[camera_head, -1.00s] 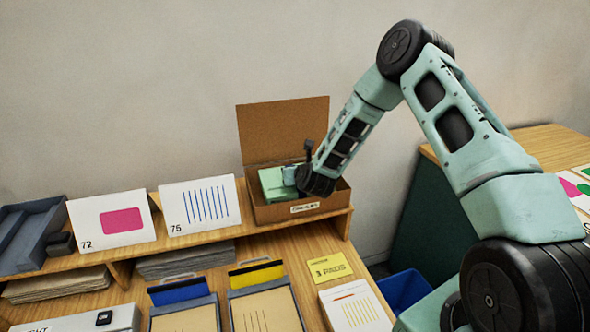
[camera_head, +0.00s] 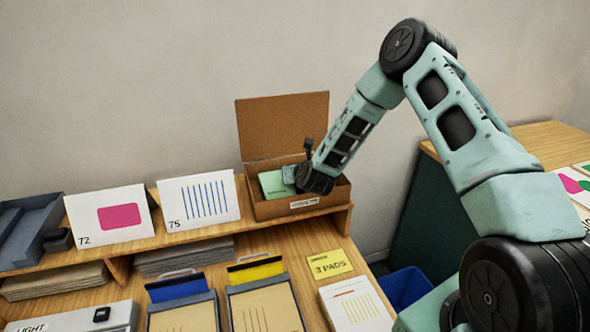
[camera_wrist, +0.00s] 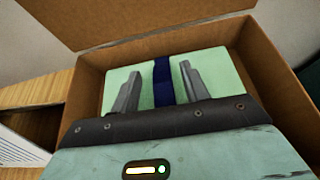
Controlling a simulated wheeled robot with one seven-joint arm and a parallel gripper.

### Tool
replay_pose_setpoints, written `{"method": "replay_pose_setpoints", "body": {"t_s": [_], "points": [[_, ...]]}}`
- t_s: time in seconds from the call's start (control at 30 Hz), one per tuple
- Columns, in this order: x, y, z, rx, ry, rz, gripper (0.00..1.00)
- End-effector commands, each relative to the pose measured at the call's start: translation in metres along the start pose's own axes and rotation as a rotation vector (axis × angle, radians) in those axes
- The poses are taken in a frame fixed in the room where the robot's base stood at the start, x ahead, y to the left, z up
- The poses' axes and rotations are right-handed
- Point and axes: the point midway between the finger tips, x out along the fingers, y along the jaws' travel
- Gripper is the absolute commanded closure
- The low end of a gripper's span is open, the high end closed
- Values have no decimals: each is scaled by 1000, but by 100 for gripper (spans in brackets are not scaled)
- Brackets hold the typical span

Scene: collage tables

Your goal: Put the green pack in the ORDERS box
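The green pack (camera_head: 272,184) lies inside the open brown cardboard box (camera_head: 286,209), whose lid stands up at the back. The box has a white label on its front, too blurred to read. In the wrist view the pack (camera_wrist: 215,69) is flat between the box walls (camera_wrist: 278,90), with a dark blue band across its middle. My gripper (camera_wrist: 160,72) is over the pack, its two fingers apart on either side of the band with gaps to it. Whether the fingertips touch the pack's top is unclear. In the head view my wrist hides the box's right inside.
The box stands on a raised wooden shelf (camera_head: 345,209) by the wall. Cards with a pink shape (camera_head: 122,217) and blue lines (camera_head: 203,205) stand to its left. Clipboards (camera_head: 262,308), a yellow note (camera_head: 330,264) and a pad (camera_head: 354,305) lie below. A blue bin (camera_head: 404,287) is lower right.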

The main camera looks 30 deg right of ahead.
Motion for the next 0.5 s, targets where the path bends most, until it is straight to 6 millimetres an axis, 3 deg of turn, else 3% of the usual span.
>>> {"method": "replay_pose_setpoints", "body": {"t_s": [0.3,0.5], "points": [[-9,0,14,-1,0,1,55],[-47,-1,8,-1,-1,0,55]]}}
